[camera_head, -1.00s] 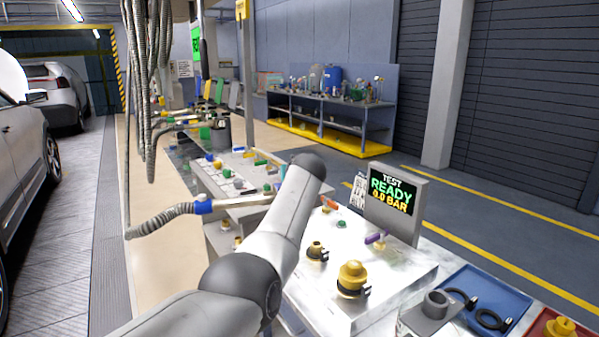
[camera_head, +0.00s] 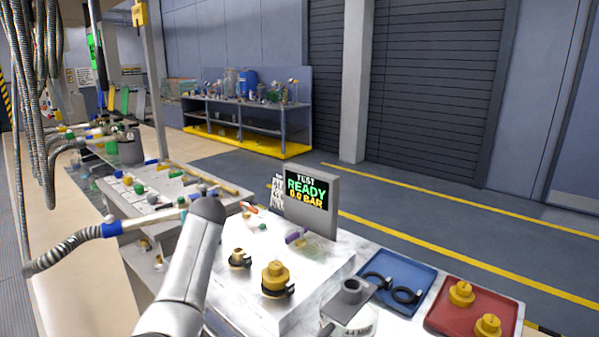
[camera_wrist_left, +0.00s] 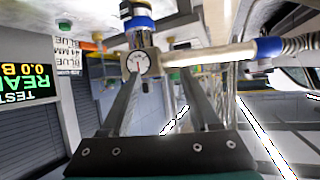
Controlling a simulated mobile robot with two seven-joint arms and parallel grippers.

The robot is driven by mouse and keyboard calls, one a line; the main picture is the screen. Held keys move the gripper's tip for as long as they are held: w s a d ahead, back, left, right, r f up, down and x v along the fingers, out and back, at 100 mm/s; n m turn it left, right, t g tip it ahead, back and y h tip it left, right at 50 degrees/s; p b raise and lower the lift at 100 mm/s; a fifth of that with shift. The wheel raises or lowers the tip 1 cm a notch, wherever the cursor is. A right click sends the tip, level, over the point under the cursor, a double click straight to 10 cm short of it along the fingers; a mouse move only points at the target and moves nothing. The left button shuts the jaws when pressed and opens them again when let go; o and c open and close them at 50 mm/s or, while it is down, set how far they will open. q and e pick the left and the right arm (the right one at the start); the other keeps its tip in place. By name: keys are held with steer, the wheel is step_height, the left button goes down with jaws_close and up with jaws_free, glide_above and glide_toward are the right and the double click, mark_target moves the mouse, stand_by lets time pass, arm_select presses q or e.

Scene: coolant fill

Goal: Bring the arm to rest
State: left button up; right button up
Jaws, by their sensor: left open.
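My left arm (camera_head: 190,270) rises from the bottom of the head view, and its gripper is hidden there. In the left wrist view my left gripper (camera_wrist_left: 160,78) is open, its two dark fingers pointing up the picture. A metal pipe with a round gauge (camera_wrist_left: 138,62) and a blue collar (camera_wrist_left: 270,47) lies just past the fingertips; I cannot tell whether they touch it. In the head view a ribbed grey hose (camera_head: 65,250) with a blue collar (camera_head: 112,229) runs to a pipe that passes behind my arm. My right gripper is not in view.
A white bench block carries brass fittings (camera_head: 275,277) and a display (camera_head: 310,200) reading TEST READY 0.0 BAR. A blue tray (camera_head: 425,278) holds black clamps. A red tray (camera_head: 463,322) holds brass caps. Hoses (camera_head: 38,110) hang at left. Open floor lies beyond the bench.

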arm_select(q)
steer(key=s+d+f+m+g+h, duration=0.2)
steer(key=s+f+m+g, duration=0.15)
steer(key=s+f, duration=1.6)
steer(key=s+d+m+g+h, duration=0.1)
steer(key=s+d, duration=0.2)
steer(key=s, duration=0.7)
steer(key=s+d+m+g+h, duration=0.2)
steer(key=s+d, duration=0.1)
steer(key=s, duration=0.7)
steer(key=s+d+m+g+h, duration=0.1)
steer(key=s+d, duration=0.3)
steer(key=s, duration=0.6)
step_height(320, 180, down, 22)
steer(key=s, duration=0.1)
steer(key=s+a+f+g, duration=0.2)
steer(key=s+a+f, duration=0.1)
steer(key=s+f, duration=1.2)
steer(key=shift+s+a+b, duration=0.15)
steer(key=shift+s+b, duration=0.3)
steer(key=shift+s, duration=0.05)
